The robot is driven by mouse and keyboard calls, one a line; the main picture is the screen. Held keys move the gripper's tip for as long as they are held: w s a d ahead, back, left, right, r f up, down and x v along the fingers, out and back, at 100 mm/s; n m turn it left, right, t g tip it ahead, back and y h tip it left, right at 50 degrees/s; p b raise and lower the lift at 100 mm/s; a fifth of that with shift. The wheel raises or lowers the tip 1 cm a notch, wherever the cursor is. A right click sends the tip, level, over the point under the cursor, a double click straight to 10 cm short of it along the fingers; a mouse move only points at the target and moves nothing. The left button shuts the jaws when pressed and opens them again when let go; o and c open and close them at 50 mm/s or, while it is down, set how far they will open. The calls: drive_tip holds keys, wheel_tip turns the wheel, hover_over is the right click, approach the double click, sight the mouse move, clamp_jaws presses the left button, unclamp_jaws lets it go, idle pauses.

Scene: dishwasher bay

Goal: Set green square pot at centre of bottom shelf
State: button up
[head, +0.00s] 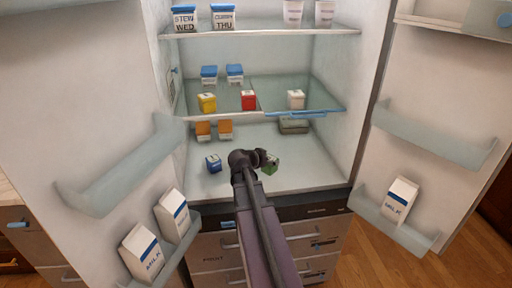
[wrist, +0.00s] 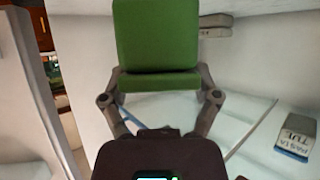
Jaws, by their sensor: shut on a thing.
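The green square pot (head: 271,164) is at my gripper (head: 262,158) over the bottom shelf (head: 300,172) of the open fridge, near the middle of its width. In the wrist view the green pot (wrist: 157,45) fills the top centre, with my gripper's fingers (wrist: 160,82) closed on its two sides. In the head view my arm and gripper hide part of the pot and the shelf behind it. I cannot tell whether the pot touches the shelf.
A blue pot (head: 213,163) stands left of my gripper on the bottom shelf. A grey flat box (head: 293,126) lies at the back right. The glass shelf (head: 270,92) above holds yellow, red and white pots. Both doors stand open.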

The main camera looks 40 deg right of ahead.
drive_tip(key=a+n+t, duration=0.1)
drive_tip(key=a, duration=1)
drive_tip(key=shift+w+r, duration=0.15)
drive_tip(key=w+d, duration=0.3)
drive_tip(key=w, duration=0.1)
drive_tip(key=w+d+f+b, duration=0.1)
drive_tip(key=w+d, duration=0.6)
drive_tip(key=w, duration=0.1)
drive_tip(key=shift+d+f, duration=0.25)
drive_tip(key=shift+d, duration=0.05)
drive_tip(key=shift+s, duration=0.1)
drive_tip(key=shift+f+b, duration=0.15)
drive_tip(key=shift+b, duration=0.15)
drive_tip(key=shift+f+b, duration=1.65)
drive_tip(key=shift+f, duration=0.1)
drive_tip(key=o, duration=1.1)
